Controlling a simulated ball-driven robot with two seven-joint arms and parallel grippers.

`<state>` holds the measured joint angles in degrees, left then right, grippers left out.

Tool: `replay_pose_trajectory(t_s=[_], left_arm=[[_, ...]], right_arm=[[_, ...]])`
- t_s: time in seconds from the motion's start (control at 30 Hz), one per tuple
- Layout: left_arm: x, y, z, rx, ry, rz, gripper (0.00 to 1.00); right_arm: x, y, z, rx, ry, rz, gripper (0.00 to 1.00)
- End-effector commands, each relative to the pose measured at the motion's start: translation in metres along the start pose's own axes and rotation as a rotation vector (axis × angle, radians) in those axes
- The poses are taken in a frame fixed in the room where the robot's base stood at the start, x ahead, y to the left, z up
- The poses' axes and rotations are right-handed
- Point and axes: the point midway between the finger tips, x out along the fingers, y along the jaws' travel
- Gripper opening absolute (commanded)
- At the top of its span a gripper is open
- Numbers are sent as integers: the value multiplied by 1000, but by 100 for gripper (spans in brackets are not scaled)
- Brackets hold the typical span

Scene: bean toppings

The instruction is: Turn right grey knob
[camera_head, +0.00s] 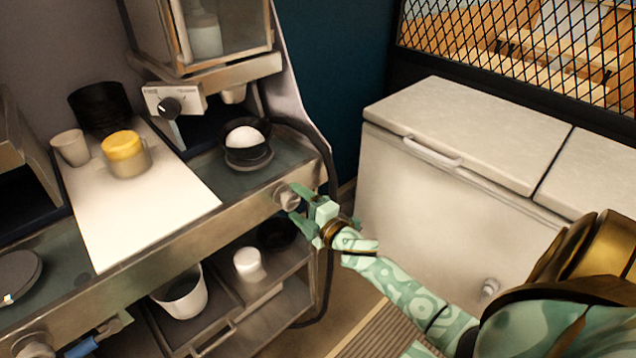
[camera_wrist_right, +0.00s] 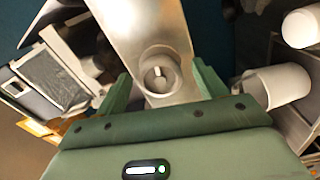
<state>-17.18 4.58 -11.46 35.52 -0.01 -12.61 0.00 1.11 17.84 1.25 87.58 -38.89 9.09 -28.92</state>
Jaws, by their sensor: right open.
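The right grey knob (camera_head: 288,199) sits on the front face of the metal counter, near its right end. In the right wrist view the knob (camera_wrist_right: 158,78) is round with a raised bar across it. My right gripper (camera_head: 302,208) is open at the knob, and in the wrist view its two green fingers (camera_wrist_right: 161,88) stand on either side of it, with gaps between them and the knob. Another grey knob (camera_head: 36,345) shows at the lower left of the head view.
A black bowl with a white ball (camera_head: 245,137) stands on the counter above the knob. A white board (camera_head: 140,215) holds a yellow-topped cup (camera_head: 124,155). White containers (camera_head: 183,296) stand on the shelf below. A white chest freezer (camera_head: 450,190) stands at right.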

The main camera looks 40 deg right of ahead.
Motion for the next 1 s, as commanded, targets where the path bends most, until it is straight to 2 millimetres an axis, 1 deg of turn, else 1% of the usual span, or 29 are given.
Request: replay_pose_trajectory(t_s=[0.17,0.3,0.4,0.5,0.6,0.7,0.8,1.0], left_arm=[[-5,0,-2,0,3,-1,28],[-8,-1,-2,0,4,-1,28],[-9,-1,-2,0,5,-1,28],[-9,-1,-2,0,5,-1,28],[-9,-1,-2,0,5,-1,28],[-9,-1,-2,0,5,-1,28],[-9,0,-2,0,5,-1,28],[-9,0,-2,0,5,-1,28]], right_arm=[[-39,0,0,2,-2,-4,70],[-79,0,0,1,-2,-5,70],[-105,-1,0,1,-3,-5,70],[-127,-1,0,2,-3,-4,70],[-142,-1,0,1,-2,-4,70],[-151,-1,0,1,-1,-2,70],[-155,-1,0,1,-1,-2,70],[-155,0,0,0,-1,-2,70]])
